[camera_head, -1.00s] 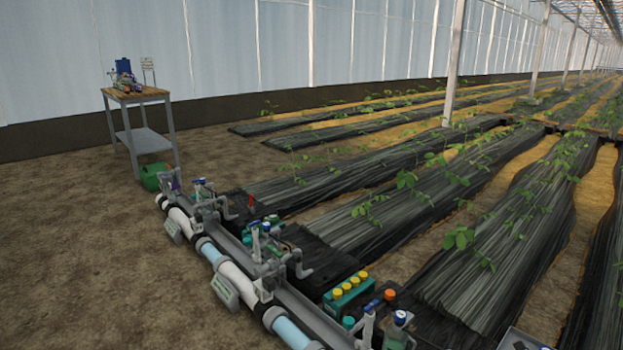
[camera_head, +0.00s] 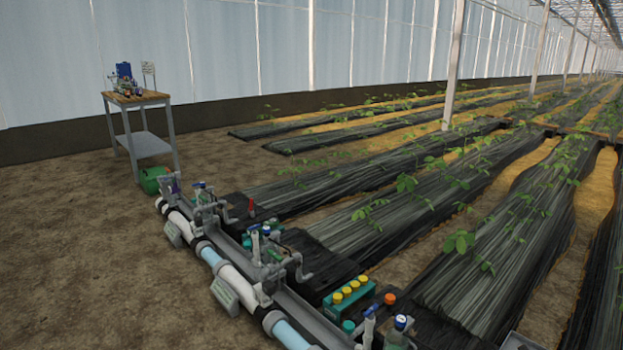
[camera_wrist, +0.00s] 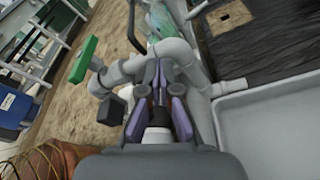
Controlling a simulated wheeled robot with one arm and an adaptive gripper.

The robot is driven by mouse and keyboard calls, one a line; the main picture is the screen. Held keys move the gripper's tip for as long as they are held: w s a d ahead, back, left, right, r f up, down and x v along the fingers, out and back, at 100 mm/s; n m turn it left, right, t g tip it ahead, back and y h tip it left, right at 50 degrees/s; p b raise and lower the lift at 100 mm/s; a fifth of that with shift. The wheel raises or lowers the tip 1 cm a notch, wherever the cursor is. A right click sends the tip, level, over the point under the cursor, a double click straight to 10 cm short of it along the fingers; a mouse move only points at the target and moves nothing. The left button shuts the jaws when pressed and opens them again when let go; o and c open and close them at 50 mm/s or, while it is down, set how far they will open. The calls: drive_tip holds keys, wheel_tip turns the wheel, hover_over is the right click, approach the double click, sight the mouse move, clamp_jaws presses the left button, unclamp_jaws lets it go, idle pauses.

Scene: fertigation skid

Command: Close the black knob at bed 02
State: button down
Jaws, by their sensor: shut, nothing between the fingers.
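In the wrist view my gripper (camera_wrist: 160,88) is shut, its dark fingers with purple sides close together in front of grey pipework (camera_wrist: 172,52). Nothing shows held between them. A dark blocky piece (camera_wrist: 107,110) on a pipe stub sits just left of the fingers; it may be the black knob, but I cannot tell, nor which bed it belongs to. A green handle (camera_wrist: 84,60) sticks out farther left. In the head view the fertigation skid (camera_head: 232,272) runs along the bed ends with several valves; my gripper is not in that view, and no black knob can be made out.
In the wrist view a light grey tray (camera_wrist: 268,112) lies close right of the gripper, and a blue box (camera_wrist: 14,110) is at left. In the head view a wooden-topped table (camera_head: 136,98) stands back left. Bare soil (camera_head: 85,250) is clear left of the skid.

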drive_tip(key=shift+s+f+p+v, duration=0.1)
drive_tip(key=shift+f+p+v, duration=0.1)
drive_tip(key=shift+v, duration=0.65)
drive_tip(key=shift+s+f+p+v, duration=0.1)
drive_tip(key=shift+f+v, duration=0.05)
drive_tip(key=shift+v, duration=0.75)
drive_tip(key=shift+s+f+p+v, duration=0.1)
drive_tip(key=shift+s+f+v, duration=0.1)
drive_tip(key=shift+v, duration=0.65)
drive_tip(key=shift+a, duration=0.1)
